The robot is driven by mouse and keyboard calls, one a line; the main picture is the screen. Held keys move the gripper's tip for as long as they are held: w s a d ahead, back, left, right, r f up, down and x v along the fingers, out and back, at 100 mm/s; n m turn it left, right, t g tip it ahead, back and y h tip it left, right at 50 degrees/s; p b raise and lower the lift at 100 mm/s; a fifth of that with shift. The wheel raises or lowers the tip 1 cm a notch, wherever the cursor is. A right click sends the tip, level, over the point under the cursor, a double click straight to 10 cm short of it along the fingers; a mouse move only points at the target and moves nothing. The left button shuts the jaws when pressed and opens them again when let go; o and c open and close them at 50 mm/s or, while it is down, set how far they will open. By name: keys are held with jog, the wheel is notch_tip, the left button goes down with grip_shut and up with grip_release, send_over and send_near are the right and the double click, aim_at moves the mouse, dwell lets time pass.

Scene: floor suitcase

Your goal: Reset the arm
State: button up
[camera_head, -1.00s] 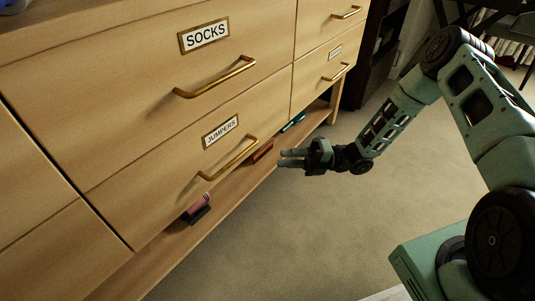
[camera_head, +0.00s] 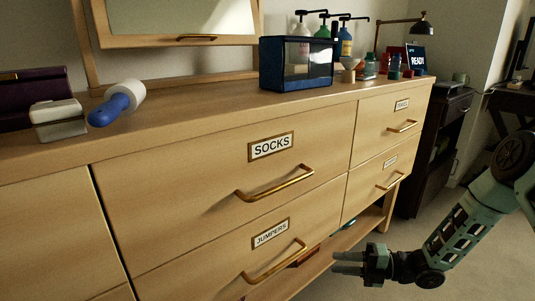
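My gripper (camera_head: 350,263) is at the lower right of the head view, in front of the lower part of the wooden dresser (camera_head: 215,185). Its grey fingers point left toward the dresser, and nothing shows held in them. The gap between the fingers is too small to judge clearly. My green arm (camera_head: 462,238) reaches in from the right edge. The drawers labelled SOCKS (camera_head: 271,146) and JUMPERS (camera_head: 270,234) are shut.
On the dresser top are a blue-framed clear case (camera_head: 297,63), pump bottles (camera_head: 346,42), a blue-handled roller (camera_head: 115,103), a white box (camera_head: 58,120) and a dark purple box (camera_head: 30,92). A dark cabinet (camera_head: 440,140) stands right. Carpet is clear at lower right.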

jog(key=w+d+r+m+t+h, duration=0.3)
jog(key=w+d+r+m+h, duration=0.3)
jog(key=m+h, duration=0.6)
jog(key=s+d+r+m+g+h, duration=0.2)
jog(key=s+d+r+m+h, duration=0.3)
jog(key=s+r+m, duration=0.65)
jog(key=s+a+m+g, duration=0.1)
jog(key=s+m+g, duration=0.1)
jog(key=s+m, duration=0.7)
jog(key=s+a+r+n+g, duration=0.15)
jog(key=s+a+n, duration=0.25)
jog(key=s+a, duration=0.4)
jog(key=s+a+r+n+g, duration=0.1)
jog(key=s+a+n+g, duration=0.15)
jog(key=s+a, duration=0.55)
notch_tip(320, 180, up, 37)
jog(key=w+a+p, duration=0.2)
jog(key=p, duration=3.5)
jog(key=shift+a+r+n+t+y, duration=0.15)
jog(key=shift+a+n+t+y, duration=0.15)
jog(key=shift+t+y, duration=0.1)
jog(key=shift+w, duration=0.1)
